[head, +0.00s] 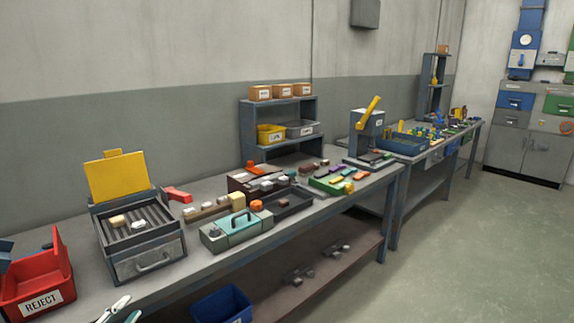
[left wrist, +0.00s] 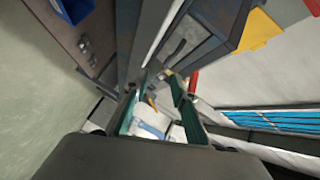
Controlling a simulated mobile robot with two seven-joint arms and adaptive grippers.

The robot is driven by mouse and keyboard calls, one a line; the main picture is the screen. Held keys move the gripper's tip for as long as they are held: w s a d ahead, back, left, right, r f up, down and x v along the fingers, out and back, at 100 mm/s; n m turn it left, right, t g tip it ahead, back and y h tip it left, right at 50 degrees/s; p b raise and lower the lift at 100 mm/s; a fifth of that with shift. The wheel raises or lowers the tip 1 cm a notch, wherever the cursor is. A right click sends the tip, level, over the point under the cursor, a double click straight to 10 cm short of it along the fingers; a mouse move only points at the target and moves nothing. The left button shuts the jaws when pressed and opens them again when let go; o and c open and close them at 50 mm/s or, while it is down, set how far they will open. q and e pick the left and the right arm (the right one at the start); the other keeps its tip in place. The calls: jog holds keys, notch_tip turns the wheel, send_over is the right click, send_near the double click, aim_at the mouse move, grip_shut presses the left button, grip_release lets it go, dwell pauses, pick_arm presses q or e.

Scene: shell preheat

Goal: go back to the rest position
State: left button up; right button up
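My left gripper (head: 119,310) shows only as pale and teal fingertips at the bottom edge of the head view, in front of the bench and right of the reject bin. In the left wrist view, the two teal fingers of the left gripper (left wrist: 158,97) stand apart. A white and blue shape (left wrist: 150,130) shows between them low in the picture; I cannot tell what it is or how near it lies. My right gripper is in neither view.
The bench (head: 303,222) carries a red REJECT bin (head: 40,297), a grey heater box (head: 150,262) with raised yellow lid, a teal-topped box (head: 230,235) and a dark tray (head: 293,207). A blue bin (head: 222,305) stands below. Floor (head: 450,255) at right is clear.

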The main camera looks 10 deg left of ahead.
pick_arm(q)
jog(key=s+d+f+n+g, duration=0.1)
jog(key=s+d+f, duration=0.15)
jog(key=f, duration=0.25)
jog(key=s+d+f+n+g, duration=0.1)
jog(key=s+d+f+g, duration=0.1)
jog(key=d+f, duration=0.3)
jog(key=s+d+f+n+g+h, duration=0.1)
jog(key=s+d+f+n, duration=0.2)
jog(key=s+d+f, duration=0.3)
jog(key=s+d+f+n+g+h+b, duration=0.1)
jog(key=s+d+f, duration=0.5)
jog(key=d, duration=0.8)
jog(key=s+n+g+h, duration=0.1)
jog(key=s+n, duration=0.1)
jog(key=s, duration=0.1)
jog(key=shift+s+d+n+b, duration=0.15)
jog(key=shift+s+n+b, duration=0.15)
jog(key=shift+s, duration=0.1)
